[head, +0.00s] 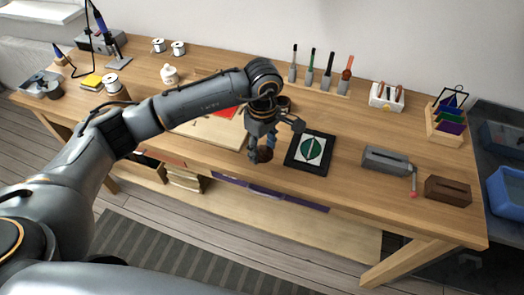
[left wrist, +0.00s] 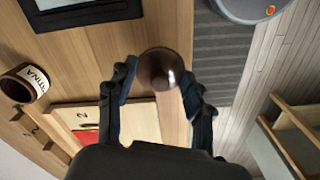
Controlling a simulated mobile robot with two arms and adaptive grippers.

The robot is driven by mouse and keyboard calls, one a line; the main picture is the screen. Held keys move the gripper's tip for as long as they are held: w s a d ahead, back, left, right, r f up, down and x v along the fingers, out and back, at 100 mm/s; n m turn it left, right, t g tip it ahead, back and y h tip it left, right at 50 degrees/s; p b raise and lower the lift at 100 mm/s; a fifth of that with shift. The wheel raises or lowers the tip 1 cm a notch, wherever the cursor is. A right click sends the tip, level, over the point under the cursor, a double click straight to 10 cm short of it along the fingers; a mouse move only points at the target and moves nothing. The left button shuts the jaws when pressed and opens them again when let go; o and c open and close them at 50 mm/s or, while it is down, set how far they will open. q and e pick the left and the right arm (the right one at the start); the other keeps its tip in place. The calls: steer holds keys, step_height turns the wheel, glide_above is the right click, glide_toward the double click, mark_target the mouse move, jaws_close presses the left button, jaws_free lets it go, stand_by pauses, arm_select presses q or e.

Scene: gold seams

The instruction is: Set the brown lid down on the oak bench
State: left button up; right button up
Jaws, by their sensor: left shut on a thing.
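The brown lid (head: 264,155) is a small round dark piece between the fingertips of my left gripper (head: 262,146), near the front edge of the oak bench (head: 345,125). In the left wrist view, the lid (left wrist: 160,68) sits between the two fingers of the left gripper (left wrist: 158,84), which are shut on it. The bench top (left wrist: 100,65) shows beneath and to the left, with the floor to the right. Whether the lid touches the bench is hard to tell. My right gripper is not in view.
A black-framed tile with a green leaf (head: 310,151) lies just right of the gripper. An open brown labelled jar (left wrist: 24,85) stands on the bench. A grey box (head: 385,160) and a brown slotted block (head: 447,190) stand further right. Bare wood lies between.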

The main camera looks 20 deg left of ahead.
mark_target(262, 155)
arm_select(q)
steer(key=shift+w+a+f, duration=0.2)
steer(key=shift+w+f, duration=0.15)
steer(key=shift+f, duration=0.15)
step_height(262, 155, down, 2)
steer(key=shift+s+f+p, duration=0.1)
steer(key=shift+f+p, duration=0.05)
steer(key=shift+p, duration=0.75)
steer(key=shift+f, duration=0.25)
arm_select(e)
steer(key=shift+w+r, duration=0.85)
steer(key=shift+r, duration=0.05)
arm_select(q)
steer(key=shift+f, duration=0.15)
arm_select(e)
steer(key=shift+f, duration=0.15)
arm_select(q)
steer(key=shift+f+b, duration=0.15)
steer(key=shift+b, duration=0.25)
steer(key=o, duration=0.9)
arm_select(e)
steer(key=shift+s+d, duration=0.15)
